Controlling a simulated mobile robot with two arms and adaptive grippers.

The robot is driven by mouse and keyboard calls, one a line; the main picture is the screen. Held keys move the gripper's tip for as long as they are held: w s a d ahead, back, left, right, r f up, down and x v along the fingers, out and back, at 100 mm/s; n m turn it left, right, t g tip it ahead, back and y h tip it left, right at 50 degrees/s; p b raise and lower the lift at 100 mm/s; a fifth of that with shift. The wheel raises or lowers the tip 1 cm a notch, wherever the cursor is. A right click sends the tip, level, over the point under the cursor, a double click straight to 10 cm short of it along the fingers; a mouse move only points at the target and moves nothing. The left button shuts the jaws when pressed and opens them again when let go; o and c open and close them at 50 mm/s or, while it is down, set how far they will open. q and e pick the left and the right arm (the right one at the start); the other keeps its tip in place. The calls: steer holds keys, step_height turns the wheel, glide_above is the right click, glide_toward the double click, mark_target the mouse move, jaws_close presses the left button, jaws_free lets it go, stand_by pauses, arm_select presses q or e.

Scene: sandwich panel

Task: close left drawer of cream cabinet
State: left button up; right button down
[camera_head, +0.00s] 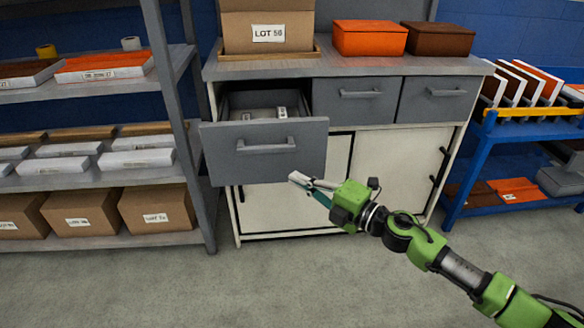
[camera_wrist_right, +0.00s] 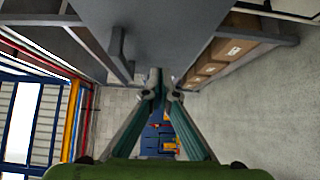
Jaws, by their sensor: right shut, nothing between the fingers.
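The cream cabinet (camera_head: 285,208) stands in the middle of the head view, with a grey top and grey drawer fronts. Its left drawer (camera_head: 262,165) is pulled out, with light items visible inside and a bar handle (camera_head: 266,146) on its front. The other two drawers (camera_head: 355,102) (camera_head: 438,98) are shut. My right gripper (camera_head: 296,178) is shut and empty, just below and in front of the drawer front's lower right corner. In the right wrist view, the gripper's fingertips (camera_wrist_right: 157,88) meet, with a grey panel (camera_wrist_right: 155,30) close above them. My left gripper is not in view.
A shelf rack (camera_head: 190,130) with boxes stands close to the left of the open drawer. A blue rack (camera_head: 470,165) stands on the right. Boxes (camera_head: 368,38) sit on the cabinet top. The floor (camera_head: 270,280) in front is clear.

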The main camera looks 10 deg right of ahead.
steer(key=w, duration=0.2)
steer(key=w+a+b, duration=0.1)
steer(key=shift+w+a+f, duration=0.1)
steer(key=shift+w+a, duration=0.1)
steer(key=shift+w, duration=1)
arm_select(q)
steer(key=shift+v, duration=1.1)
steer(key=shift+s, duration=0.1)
